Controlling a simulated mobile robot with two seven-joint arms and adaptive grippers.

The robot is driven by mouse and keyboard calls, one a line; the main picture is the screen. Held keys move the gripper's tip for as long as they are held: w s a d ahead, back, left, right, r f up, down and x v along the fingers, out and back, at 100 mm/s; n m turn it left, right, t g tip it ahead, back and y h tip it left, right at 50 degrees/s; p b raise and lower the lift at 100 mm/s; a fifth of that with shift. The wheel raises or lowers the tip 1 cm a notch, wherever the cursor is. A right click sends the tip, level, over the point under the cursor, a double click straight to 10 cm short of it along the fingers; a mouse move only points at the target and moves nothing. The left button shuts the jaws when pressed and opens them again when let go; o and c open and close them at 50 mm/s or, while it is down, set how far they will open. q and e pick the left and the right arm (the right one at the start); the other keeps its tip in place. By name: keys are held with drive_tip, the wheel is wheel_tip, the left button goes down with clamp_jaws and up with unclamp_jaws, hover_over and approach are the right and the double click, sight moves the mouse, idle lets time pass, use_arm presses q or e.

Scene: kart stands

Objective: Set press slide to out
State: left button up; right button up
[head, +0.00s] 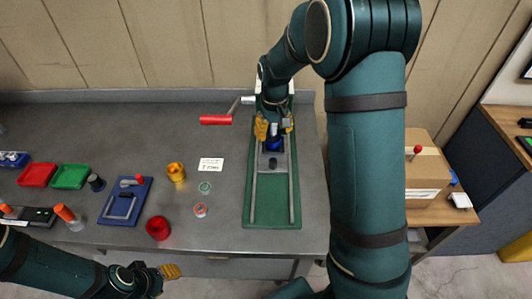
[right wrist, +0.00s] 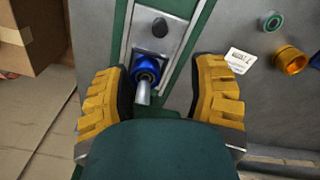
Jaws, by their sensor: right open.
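The press has a green base (head: 270,217) with two rails, and a grey slide plate (head: 264,162) sits toward the back of them. A dark knob (head: 272,163) stands on the plate's front part, also seen in the right wrist view (right wrist: 160,27). A blue round part (head: 273,144) is behind the knob. My right gripper (head: 275,127) is open above the press's back end. In the right wrist view its yellow fingers (right wrist: 162,85) are on either side of the blue part (right wrist: 146,70), with no visible grip on it. My left gripper (head: 170,271) is low at the left, its opening unclear.
A red-handled lever (head: 216,120) sticks out left of the press. Left on the grey table are a white card (head: 210,164), a brass cup (head: 176,172), a red ring (head: 158,228) and a blue tray (head: 125,203). A cardboard box (head: 425,170) stands right. The front rails are clear.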

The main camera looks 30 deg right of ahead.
sight(273, 160)
wheel_tip(273, 160, down, 14)
drive_tip(key=shift+s+r+b, duration=0.15)
drive_tip(key=shift+r+b, duration=0.05)
drive_tip(key=shift+b, duration=0.55)
clamp_jaws()
